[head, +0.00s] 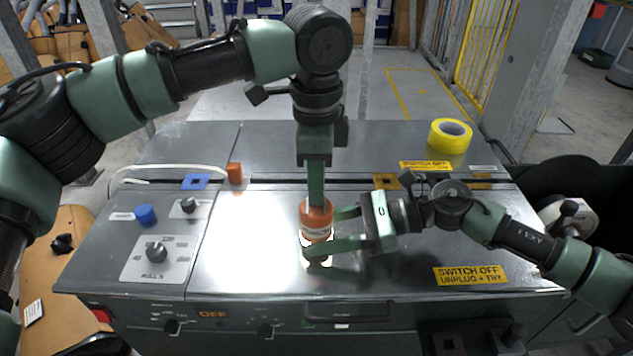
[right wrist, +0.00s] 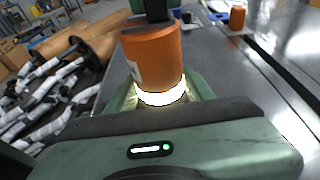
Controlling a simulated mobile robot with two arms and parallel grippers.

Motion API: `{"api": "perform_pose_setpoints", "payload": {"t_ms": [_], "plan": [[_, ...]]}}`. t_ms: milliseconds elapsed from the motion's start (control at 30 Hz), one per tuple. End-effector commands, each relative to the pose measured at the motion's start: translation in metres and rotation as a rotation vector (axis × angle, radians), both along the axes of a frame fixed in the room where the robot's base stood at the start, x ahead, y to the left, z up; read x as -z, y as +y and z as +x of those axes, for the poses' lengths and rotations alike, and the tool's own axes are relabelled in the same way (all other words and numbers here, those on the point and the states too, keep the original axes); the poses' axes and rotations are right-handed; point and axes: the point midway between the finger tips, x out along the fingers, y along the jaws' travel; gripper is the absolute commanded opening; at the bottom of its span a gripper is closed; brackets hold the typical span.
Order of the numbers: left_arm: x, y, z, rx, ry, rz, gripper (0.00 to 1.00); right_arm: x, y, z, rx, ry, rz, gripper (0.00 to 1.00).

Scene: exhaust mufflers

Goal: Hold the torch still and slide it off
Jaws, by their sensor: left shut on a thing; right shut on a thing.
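The torch is an orange cylinder (head: 316,215) with a pale label and a brightly glowing white lower end. It stands upright over the steel worktop, lit end down, and fills the upper middle of the right wrist view (right wrist: 152,58). My left gripper (head: 316,197) comes straight down from above and is shut at the torch's top; its fingertips' exact grip is hard to see. My right gripper (head: 325,232) reaches in from the right and is shut on the torch's lower part, one finger on each side. Any switch on the torch is not visible.
The steel worktop (head: 250,255) is clear around the torch. A yellow tape roll (head: 450,136) stands at the back right. A small orange block (head: 235,173) and a blue square (head: 195,182) sit at the back left. Knobs, including a blue one (head: 146,214), stick up at left.

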Motion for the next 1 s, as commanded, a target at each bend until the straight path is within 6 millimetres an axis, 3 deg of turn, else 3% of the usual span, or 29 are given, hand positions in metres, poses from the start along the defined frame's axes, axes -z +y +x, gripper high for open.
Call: {"api": "perform_pose_setpoints", "payload": {"t_ms": [167, 433, 733, 767, 800, 1000], "plan": [[0.0, 0.0, -0.001, 0.001, 0.001, 0.0, 0.0, 0.0, 0.0, 0.0, 0.002, 0.0, -0.001, 0.29], [0.0, 0.001, -0.025, 0.003, 0.001, -0.001, 0.0, 0.0, 0.0, 0.0, 0.002, 0.0, -0.001, 0.29], [-0.001, 0.0, -0.027, 0.003, 0.002, -0.001, 0.0, 0.001, -0.001, 0.001, 0.006, 0.001, -0.001, 0.29], [-0.001, 0.0, -0.027, 0.003, 0.002, -0.001, 0.24, 0.001, -0.001, 0.002, 0.006, 0.001, -0.001, 0.29], [-0.001, 0.0, -0.027, 0.003, 0.002, -0.001, 0.35, 0.001, -0.001, 0.002, 0.006, 0.001, -0.001, 0.29], [0.0, 0.001, -0.026, 0.002, 0.0, 0.0, 0.38, 0.0, -0.001, 0.001, 0.002, 0.0, -0.001, 0.29]]}}
